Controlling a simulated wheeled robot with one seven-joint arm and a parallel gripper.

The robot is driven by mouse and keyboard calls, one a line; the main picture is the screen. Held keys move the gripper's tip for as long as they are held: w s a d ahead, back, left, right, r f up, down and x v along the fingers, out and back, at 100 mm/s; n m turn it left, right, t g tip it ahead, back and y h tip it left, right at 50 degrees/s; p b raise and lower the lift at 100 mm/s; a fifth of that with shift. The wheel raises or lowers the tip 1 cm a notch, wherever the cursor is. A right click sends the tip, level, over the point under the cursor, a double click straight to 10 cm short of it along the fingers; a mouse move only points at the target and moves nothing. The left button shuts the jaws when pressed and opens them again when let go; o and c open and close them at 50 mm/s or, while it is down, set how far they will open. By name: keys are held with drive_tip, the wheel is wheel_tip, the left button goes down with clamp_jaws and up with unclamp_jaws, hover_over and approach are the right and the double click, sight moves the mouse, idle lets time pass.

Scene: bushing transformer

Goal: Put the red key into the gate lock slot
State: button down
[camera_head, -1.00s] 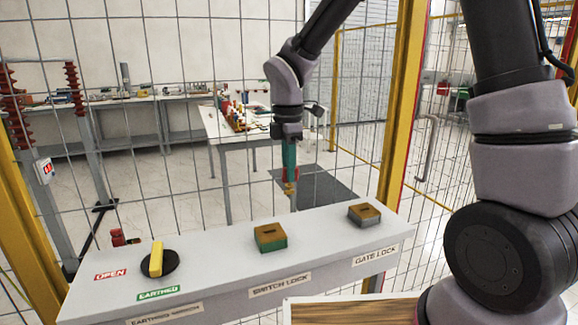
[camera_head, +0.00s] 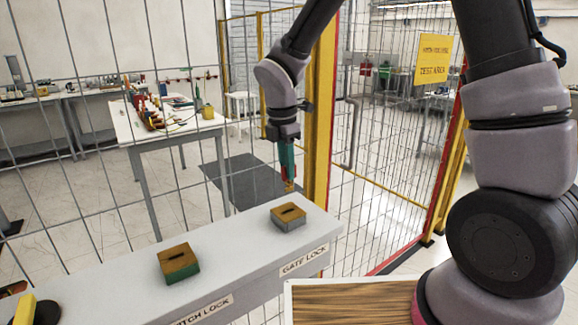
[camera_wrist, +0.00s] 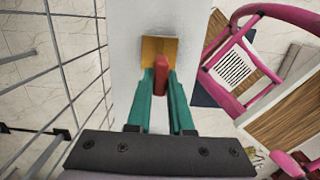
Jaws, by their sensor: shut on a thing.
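The gate lock (camera_head: 288,222) is a small grey block with a brass top and dark slot, on the panel's right end above the GATE LOCK label. My gripper (camera_head: 289,178) points down just above and behind it, with its green fingers shut on the red key. The key's brass tip (camera_head: 290,187) points down and shows apart from the lock. In the wrist view the red key (camera_wrist: 161,73) sits between the fingertips (camera_wrist: 161,85), in front of the lock's brass top (camera_wrist: 153,46). The slot is hidden there.
The switch lock (camera_head: 179,264), with a green base, stands left on the grey panel (camera_head: 235,250). A yellow handle (camera_head: 25,310) is at lower left. Wire mesh and a yellow post (camera_head: 322,110) stand near my arm. A wooden-topped surface (camera_head: 350,305) is in front.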

sight(286, 184)
drive_tip(key=shift+f, duration=0.15)
drive_tip(key=shift+a+f, duration=0.1)
drive_tip(key=shift+f, duration=2.35)
drive_tip(key=shift+f, duration=0.45)
drive_tip(key=shift+f, duration=0.45)
drive_tip(key=shift+f, duration=0.75)
drive_tip(key=c, duration=0.7)
unclamp_jaws()
drive_tip(key=shift+c, duration=0.2)
drive_tip(key=shift+r, duration=0.1)
